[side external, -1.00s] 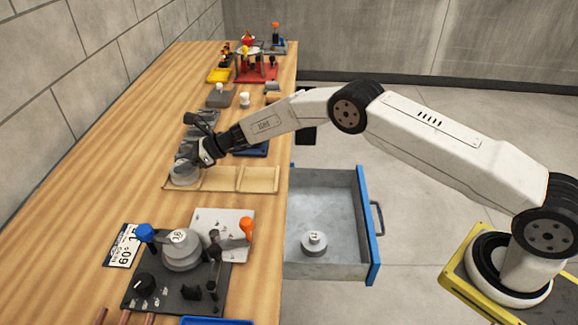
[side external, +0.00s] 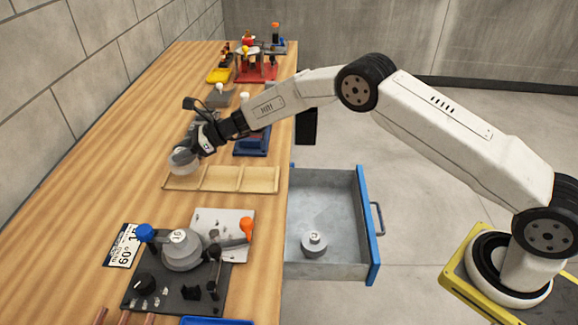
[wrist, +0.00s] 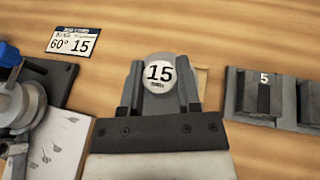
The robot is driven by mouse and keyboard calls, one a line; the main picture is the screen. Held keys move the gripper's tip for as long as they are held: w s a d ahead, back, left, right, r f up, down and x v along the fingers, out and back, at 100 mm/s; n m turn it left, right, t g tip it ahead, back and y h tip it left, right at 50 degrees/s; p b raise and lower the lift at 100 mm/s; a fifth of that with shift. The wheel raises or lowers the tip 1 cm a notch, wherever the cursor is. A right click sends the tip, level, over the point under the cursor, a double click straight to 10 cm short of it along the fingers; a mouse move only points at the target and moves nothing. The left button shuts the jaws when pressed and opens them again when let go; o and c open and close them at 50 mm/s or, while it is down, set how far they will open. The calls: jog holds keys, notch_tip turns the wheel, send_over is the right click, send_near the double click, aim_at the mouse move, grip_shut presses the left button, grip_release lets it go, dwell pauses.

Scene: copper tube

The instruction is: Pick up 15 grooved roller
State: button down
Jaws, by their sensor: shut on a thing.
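The grooved roller marked 15 (wrist: 160,74) is a grey disc with a white numbered top face. In the wrist view it sits between the two fingers of my gripper (wrist: 160,88), which is shut on it. In the side external view the roller (side external: 184,161) hangs from my gripper (side external: 194,152), just above the left end of the wooden tray (side external: 222,179). The roller's lower part is hard to make out in the wrist view.
A bending fixture (side external: 178,285) holding another grey roller (side external: 182,252) stands at the front. A card reading 60° 15 (wrist: 73,42) lies beside it. An open drawer (side external: 335,200) holds a small roller (side external: 314,244). Blocks, one marked 5 (wrist: 263,92), sit right in the wrist view.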

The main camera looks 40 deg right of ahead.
jog(key=s+d+r, duration=0.3)
jog(key=s+r, duration=0.5)
jog(key=s, duration=0.4)
jog(key=shift+s+d+r, duration=0.2)
jog(key=shift+d+r, duration=0.05)
jog(key=shift+r, duration=0.1)
jog(key=shift+d, duration=0.1)
dwell(0.4)
